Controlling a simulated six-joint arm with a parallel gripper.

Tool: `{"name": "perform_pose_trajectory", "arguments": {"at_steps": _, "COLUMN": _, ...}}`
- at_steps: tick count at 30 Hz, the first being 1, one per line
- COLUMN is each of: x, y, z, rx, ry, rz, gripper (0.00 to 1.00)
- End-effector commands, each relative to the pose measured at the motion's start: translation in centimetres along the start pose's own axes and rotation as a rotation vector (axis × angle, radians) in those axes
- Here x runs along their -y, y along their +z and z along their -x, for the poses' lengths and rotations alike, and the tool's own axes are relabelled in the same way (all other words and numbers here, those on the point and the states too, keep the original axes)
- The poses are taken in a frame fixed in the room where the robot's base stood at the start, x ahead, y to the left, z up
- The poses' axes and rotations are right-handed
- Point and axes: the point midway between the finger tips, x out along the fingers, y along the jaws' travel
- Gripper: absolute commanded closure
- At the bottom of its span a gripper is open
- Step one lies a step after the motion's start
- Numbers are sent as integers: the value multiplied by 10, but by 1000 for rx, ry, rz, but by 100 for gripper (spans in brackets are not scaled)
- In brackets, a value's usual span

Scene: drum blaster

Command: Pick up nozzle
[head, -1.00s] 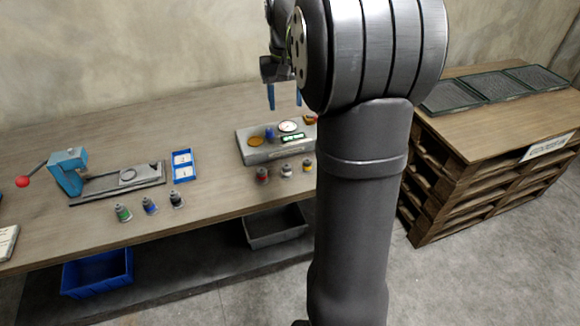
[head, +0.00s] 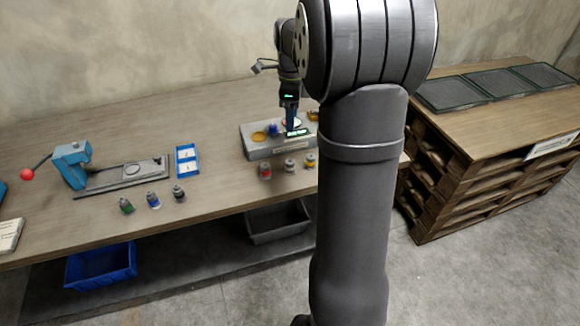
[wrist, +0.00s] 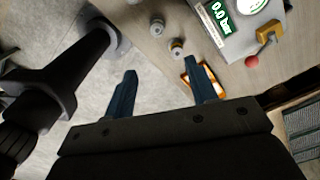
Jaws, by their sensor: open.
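Several small grey nozzles with coloured bands stand upright on the workbench. A red one (head: 265,171), a pale one (head: 290,166) and a yellow one (head: 310,161) stand in front of the grey gauge box. A green one (head: 127,206), a blue one (head: 153,200) and a black one (head: 179,193) stand farther left. My gripper (head: 290,128) is by the gauge box, blue fingers pointing down. In the wrist view, my gripper (wrist: 160,78) is open and empty. The pale nozzle (wrist: 157,28) and yellow nozzle (wrist: 177,47) lie beyond the fingertips, apart from them.
An orange-edged item (wrist: 186,79) is partly behind one finger. A blue lever press (head: 72,165) and blue tray (head: 187,160) are at left. A pallet stack (head: 455,185) stands at right.

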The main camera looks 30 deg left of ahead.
Motion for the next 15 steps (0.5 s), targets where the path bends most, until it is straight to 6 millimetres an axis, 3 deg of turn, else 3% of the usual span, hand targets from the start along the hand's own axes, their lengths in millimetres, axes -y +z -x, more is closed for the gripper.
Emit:
{"name": "perform_pose_trajectory", "arguments": {"at_steps": 3, "x": 0, "y": 0, "z": -5, "rx": 0, "ry": 1, "rz": -127, "gripper": 48}}
{"name": "perform_pose_trajectory", "arguments": {"at_steps": 8, "x": 0, "y": -1, "z": -10, "rx": -1, "ry": 2, "rz": -199, "gripper": 48}}
{"name": "perform_pose_trajectory", "arguments": {"at_steps": 15, "x": -1, "y": -1, "z": -53, "rx": -2, "ry": 5, "rz": -202, "gripper": 48}}
